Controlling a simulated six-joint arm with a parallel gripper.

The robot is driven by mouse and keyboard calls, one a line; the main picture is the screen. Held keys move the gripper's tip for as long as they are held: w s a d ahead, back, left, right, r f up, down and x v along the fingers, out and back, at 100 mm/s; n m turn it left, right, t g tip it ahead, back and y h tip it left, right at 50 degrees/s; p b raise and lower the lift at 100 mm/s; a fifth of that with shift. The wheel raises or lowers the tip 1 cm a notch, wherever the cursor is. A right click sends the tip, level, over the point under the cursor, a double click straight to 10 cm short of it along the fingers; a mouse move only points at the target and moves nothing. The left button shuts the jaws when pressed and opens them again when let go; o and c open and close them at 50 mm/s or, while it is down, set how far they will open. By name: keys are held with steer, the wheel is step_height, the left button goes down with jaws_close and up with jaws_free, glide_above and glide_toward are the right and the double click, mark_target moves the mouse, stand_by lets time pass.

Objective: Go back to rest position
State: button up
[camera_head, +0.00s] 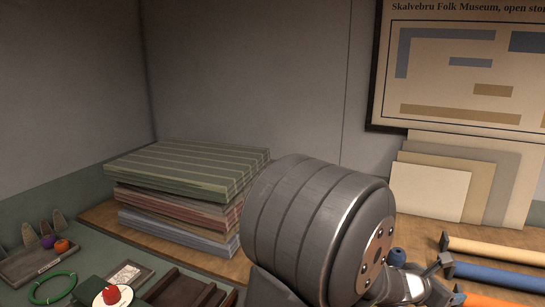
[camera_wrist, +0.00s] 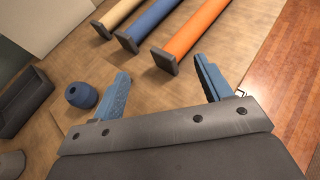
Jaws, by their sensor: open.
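My gripper (camera_wrist: 165,92) shows in the wrist view with its two blue fingers spread wide apart. Nothing is between the fingers; bare wooden tabletop shows there. In the head view my arm's large grey joint fills the lower middle and hides much of the table, and the fingertips cannot be made out there.
A small dark blue barrel-shaped thing (camera_wrist: 81,95) stands just left of my gripper. Beige, blue and orange rolls (camera_wrist: 183,40) with dark end caps lie beyond the fingers. Folded striped textiles (camera_head: 185,175) are stacked at left. Boards (camera_head: 432,190) lean on the wall.

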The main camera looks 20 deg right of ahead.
steer(key=s+a+f+g, duration=0.1)
steer(key=s+a, duration=0.2)
steer(key=a, duration=0.1)
steer(key=shift+m, duration=0.4)
steer(key=w+f, duration=0.2)
steer(key=w, duration=0.1)
steer(key=w+d+f, duration=0.1)
steer(key=w+f, duration=0.1)
steer(key=w, duration=0.2)
steer(key=w+f, duration=0.2)
steer(key=w, duration=0.1)
steer(key=shift+w+d+f, duration=0.1)
steer(key=shift+w+d, duration=0.1)
steer(key=shift+w, duration=0.15)
steer(key=shift+w+f, duration=0.45)
steer(key=shift+f, duration=0.2)
